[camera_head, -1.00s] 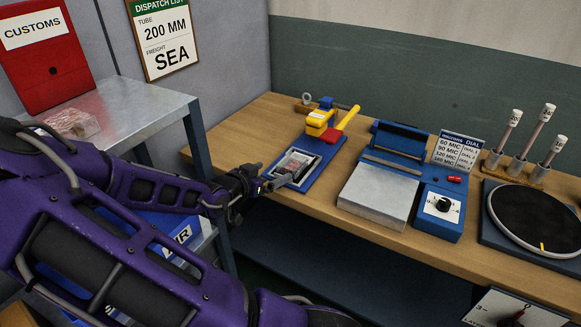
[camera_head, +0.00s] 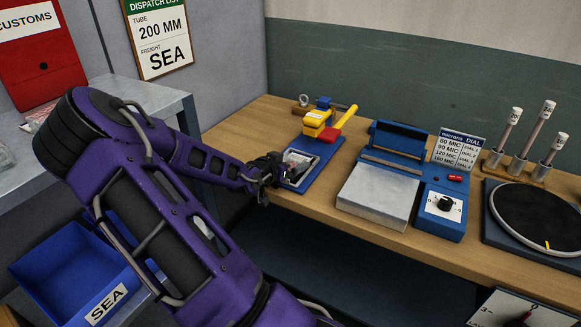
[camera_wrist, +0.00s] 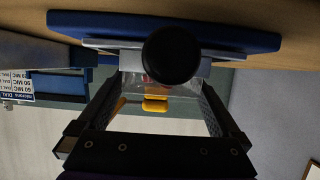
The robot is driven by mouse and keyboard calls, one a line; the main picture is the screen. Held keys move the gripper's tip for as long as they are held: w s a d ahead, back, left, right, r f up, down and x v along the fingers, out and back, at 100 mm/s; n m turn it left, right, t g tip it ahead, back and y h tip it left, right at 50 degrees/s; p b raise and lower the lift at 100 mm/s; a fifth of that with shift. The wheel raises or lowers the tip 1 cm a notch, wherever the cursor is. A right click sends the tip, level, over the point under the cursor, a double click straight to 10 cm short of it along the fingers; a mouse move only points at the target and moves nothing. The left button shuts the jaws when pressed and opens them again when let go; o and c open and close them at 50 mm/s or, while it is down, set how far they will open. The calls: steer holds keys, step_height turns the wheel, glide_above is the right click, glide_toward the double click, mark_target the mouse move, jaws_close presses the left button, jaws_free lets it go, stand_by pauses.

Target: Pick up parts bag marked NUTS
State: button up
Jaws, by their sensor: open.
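A grey shelf (camera_head: 170,100) at left carries clear bags (camera_head: 5,158); a blue SEA bin (camera_head: 75,262) sits below.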

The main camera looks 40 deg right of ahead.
steer(key=shift+d, duration=0.15)
steer(key=c, duration=1.5)
